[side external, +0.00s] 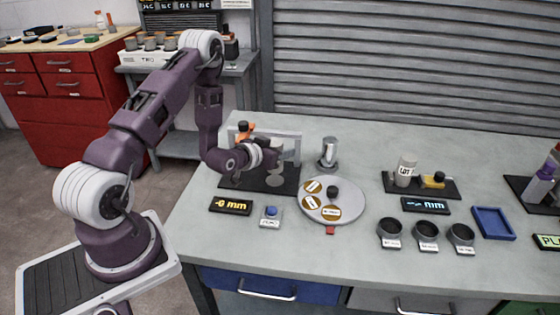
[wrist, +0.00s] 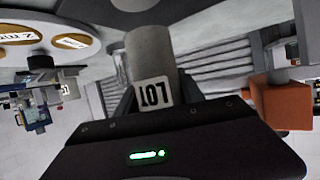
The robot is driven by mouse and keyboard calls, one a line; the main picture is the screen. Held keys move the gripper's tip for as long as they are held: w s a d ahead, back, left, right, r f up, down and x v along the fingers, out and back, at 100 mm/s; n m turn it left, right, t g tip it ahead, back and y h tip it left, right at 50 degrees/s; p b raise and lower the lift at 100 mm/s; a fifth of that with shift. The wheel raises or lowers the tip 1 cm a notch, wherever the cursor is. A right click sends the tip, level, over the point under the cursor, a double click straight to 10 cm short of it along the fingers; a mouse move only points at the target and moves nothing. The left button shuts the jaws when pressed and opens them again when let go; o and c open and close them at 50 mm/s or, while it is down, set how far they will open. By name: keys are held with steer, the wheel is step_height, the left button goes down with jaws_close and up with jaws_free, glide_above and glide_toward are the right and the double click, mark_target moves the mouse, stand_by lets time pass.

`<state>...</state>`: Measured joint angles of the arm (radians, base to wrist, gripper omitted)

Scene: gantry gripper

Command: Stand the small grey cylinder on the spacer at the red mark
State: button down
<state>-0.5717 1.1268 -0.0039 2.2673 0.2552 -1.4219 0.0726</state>
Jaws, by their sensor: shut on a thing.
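My gripper (side external: 276,152) is at the white gantry frame, left of the round plate (side external: 352,212). In the wrist view its dark fingers are shut on the small grey cylinder (wrist: 150,55), which carries a LOT label. Its far end shows free of the fingers; whether it touches anything below I cannot tell. The round plate carries several gold spacers with labels and a black knob (side external: 332,192). The red mark (side external: 330,230) is at the plate's front edge, and one spacer (side external: 331,204) lies just behind it.
An orange part (side external: 243,130) stands by the gantry, close to my gripper. A metal post (side external: 329,152) stands behind the plate. A LOT-labelled container (side external: 405,171) stands on a black tray at right. A blue-button box (side external: 270,216) and several dark cups (side external: 426,236) are in front.

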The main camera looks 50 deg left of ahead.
steer(key=shift+f, duration=1.9)
steer(key=shift+f, duration=0.25)
steer(key=c, duration=0.7)
jaws_free()
steer(key=shift+o, duration=0.3)
steer(key=v, duration=0.7)
steer(key=shift+r, duration=0.2)
